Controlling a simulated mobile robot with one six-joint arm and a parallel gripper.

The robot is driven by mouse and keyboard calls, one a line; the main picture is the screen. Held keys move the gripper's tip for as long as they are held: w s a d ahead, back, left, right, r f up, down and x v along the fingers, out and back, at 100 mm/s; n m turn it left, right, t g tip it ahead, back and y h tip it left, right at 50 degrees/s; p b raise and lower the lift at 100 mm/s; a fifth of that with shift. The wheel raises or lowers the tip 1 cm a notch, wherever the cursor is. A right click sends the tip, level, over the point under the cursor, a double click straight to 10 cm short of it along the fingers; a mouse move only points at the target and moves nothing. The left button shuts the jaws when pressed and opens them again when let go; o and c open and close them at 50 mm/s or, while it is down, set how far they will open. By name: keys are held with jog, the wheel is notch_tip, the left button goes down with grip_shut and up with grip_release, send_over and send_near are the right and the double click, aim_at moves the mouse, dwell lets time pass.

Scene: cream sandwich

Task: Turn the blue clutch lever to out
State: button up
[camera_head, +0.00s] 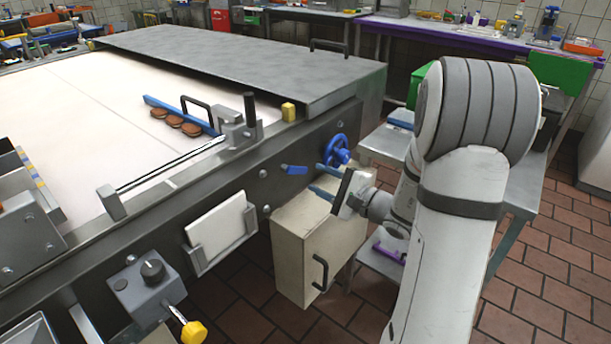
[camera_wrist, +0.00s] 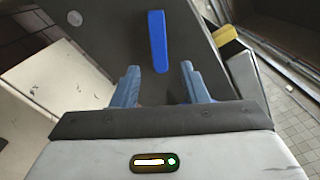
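The blue clutch lever (camera_head: 294,169) is a short blue handle on the dark side panel of the machine, left of a blue handwheel (camera_head: 337,150). In the wrist view the lever (camera_wrist: 157,38) is a long blue bar pointing towards my gripper, its near end seen between the fingertips. My gripper (camera_head: 316,179) is just right of the lever in the head view, its blue fingers pointing at the panel. In the wrist view the gripper (camera_wrist: 159,69) has its two fingers wide apart with nothing held. I see no clear contact with the lever.
A cream cabinet (camera_head: 315,240) with a black handle stands below my gripper. A white plate in a holder (camera_head: 220,232) and a grey knob box (camera_head: 150,285) are further left on the panel. A grey side table (camera_head: 385,145) is behind my arm.

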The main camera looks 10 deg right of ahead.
aim_at(302, 171)
jog(key=x, duration=0.5)
grip_shut()
dwell(0.4)
